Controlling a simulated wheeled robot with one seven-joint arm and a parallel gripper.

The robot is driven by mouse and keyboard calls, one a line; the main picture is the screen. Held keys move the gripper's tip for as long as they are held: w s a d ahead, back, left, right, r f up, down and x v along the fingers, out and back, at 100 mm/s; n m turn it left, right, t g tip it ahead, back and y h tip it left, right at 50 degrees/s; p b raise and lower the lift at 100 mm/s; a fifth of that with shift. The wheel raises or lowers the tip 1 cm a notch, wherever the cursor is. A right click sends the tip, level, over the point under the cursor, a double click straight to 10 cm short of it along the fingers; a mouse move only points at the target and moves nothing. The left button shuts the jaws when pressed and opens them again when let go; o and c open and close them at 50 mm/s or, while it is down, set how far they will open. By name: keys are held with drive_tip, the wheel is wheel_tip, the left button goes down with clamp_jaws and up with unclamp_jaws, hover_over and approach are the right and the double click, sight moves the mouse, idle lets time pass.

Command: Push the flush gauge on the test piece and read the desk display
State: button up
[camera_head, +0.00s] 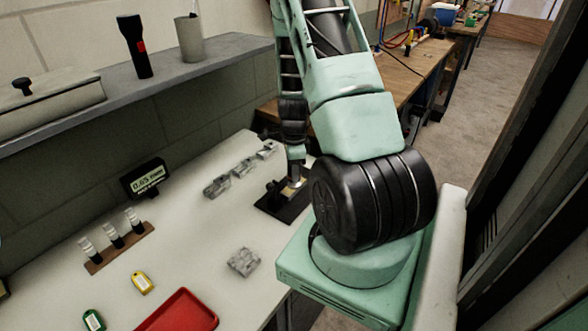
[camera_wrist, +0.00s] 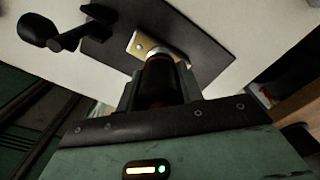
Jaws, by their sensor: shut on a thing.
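My gripper (camera_head: 294,160) is upright over the black mat (camera_head: 268,208) on the desk. It is shut on the flush gauge (camera_head: 294,175), a small cylinder with a silver lower end. In the wrist view the gauge's silver end (camera_wrist: 160,52) is at the test piece (camera_wrist: 138,44), a small metal plate on the mat. It looks pressed against the plate, but the contact itself is hidden. A black toggle clamp (camera_wrist: 62,38) stands beside the plate. The desk display (camera_head: 147,179) stands at the wall and seems to read 0.05 mm; its digits are small.
Several grey metal blocks (camera_head: 243,168) lie behind the mat, and another (camera_head: 243,262) lies in front. A wooden rack (camera_head: 120,248) holds several small cylinders. Yellow (camera_head: 142,282) and green (camera_head: 93,320) tags and a red tray (camera_head: 180,314) lie nearer. A shelf (camera_head: 200,68) overhangs the desk's back.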

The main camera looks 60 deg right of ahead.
idle(0.5)
drive_tip(key=shift+r+p, duration=2.95)
drive_tip(key=shift+r, duration=0.5)
